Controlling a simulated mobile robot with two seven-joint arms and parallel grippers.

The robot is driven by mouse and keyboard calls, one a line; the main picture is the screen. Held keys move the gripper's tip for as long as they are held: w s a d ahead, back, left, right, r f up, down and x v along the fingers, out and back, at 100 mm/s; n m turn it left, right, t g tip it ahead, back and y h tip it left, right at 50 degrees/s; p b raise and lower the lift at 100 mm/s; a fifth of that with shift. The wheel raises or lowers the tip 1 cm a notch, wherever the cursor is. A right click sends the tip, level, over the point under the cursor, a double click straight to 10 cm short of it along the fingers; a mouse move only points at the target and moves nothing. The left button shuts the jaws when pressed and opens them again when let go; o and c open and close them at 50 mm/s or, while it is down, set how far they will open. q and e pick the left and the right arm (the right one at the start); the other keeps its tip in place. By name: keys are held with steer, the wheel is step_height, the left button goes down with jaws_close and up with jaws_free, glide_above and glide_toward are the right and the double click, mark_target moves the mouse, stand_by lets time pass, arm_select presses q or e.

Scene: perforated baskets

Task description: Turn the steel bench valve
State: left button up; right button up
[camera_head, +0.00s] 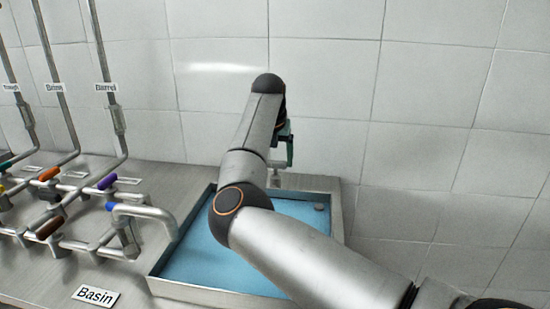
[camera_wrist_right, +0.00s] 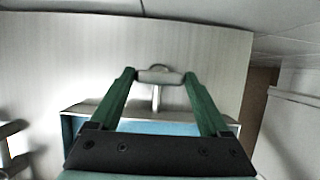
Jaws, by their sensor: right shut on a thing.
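The steel bench valve (camera_wrist_right: 155,98) shows in the right wrist view as a short grey crossbar on a thin upright stem. My right gripper (camera_wrist_right: 160,77) has its two green fingers against the two ends of the crossbar and is shut on it. In the head view my right gripper (camera_head: 286,155) is mostly hidden behind my arm, at the back of the basin. A pale part of the valve (camera_head: 274,181) shows below it. My left gripper is not in view.
A steel-rimmed basin (camera_head: 338,210) with a blue inside lies under my right arm. Pipes with coloured handles (camera_head: 48,174) and a curved spout (camera_head: 150,212) stand at left. A "Basin" label (camera_head: 95,296) lies in front. A tiled wall (camera_head: 320,75) stands close behind.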

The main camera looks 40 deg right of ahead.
steer(key=c, duration=0.4)
steer(key=shift+o, duration=0.2)
